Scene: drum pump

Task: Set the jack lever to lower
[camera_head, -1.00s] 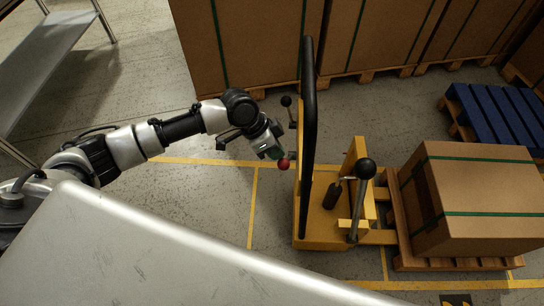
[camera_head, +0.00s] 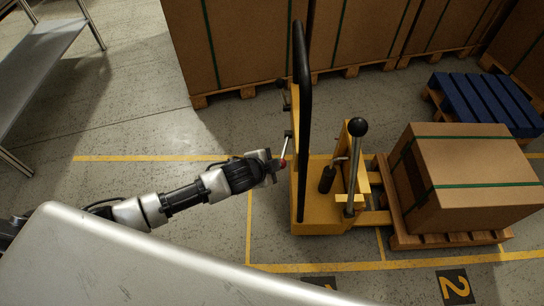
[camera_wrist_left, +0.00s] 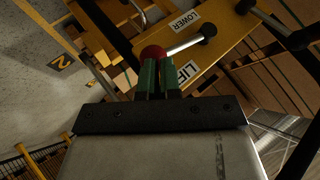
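The yellow drum jack (camera_head: 318,218) stands upright right of my left arm, with a black handle loop. Its lever has a red ball knob (camera_head: 283,163) and a silver rod (camera_head: 286,147). In the left wrist view the rod (camera_wrist_left: 186,45) runs from the red knob (camera_wrist_left: 153,53) to a black pivot (camera_wrist_left: 208,30), passing between the LOWER label (camera_wrist_left: 186,21) and the LIFT label (camera_wrist_left: 188,72). My left gripper (camera_head: 276,166) is at the knob; its green fingers (camera_wrist_left: 160,66) are nearly together, with the knob at their tips, not visibly between them. My right gripper is out of view.
A carton (camera_head: 470,170) on a wooden pallet stands right of the jack, with a blue pallet (camera_head: 485,105) behind. Large strapped cartons (camera_head: 250,40) line the back. A metal table (camera_head: 40,60) is at far left. Floor left of the jack is clear.

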